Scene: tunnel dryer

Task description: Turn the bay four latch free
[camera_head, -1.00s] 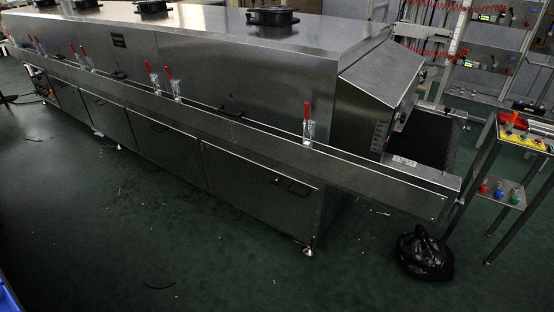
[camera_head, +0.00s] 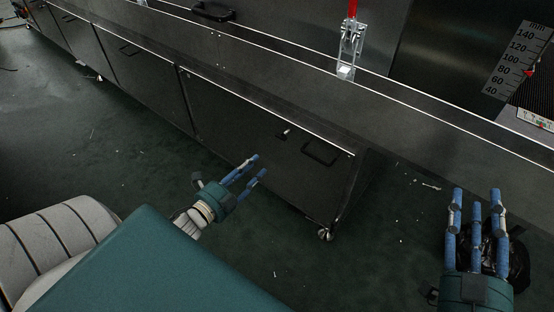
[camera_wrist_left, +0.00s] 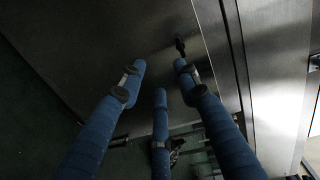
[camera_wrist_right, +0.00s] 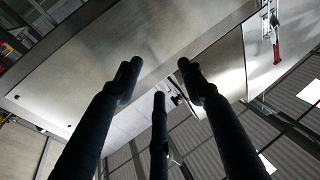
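The front lower door (camera_head: 262,140) of the steel dryer is closed. It carries a small latch or knob (camera_head: 283,133) near its top edge and a black pull handle (camera_head: 320,152) to the right of it. No bay number is readable. My left gripper (camera_head: 256,165) is open and empty, in front of this door and below the latch in the picture. In the left wrist view a small dark fitting (camera_wrist_left: 180,45) shows on the panel beyond the fingertips; I cannot tell whether it is the latch. My right gripper (camera_head: 476,196) is open and empty at the lower right.
A red-handled toggle clamp (camera_head: 348,45) stands on the side rail (camera_head: 270,60) above the door. A black bag (camera_head: 518,262) lies on the floor behind my right gripper. The green floor left of the doors is mostly clear.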

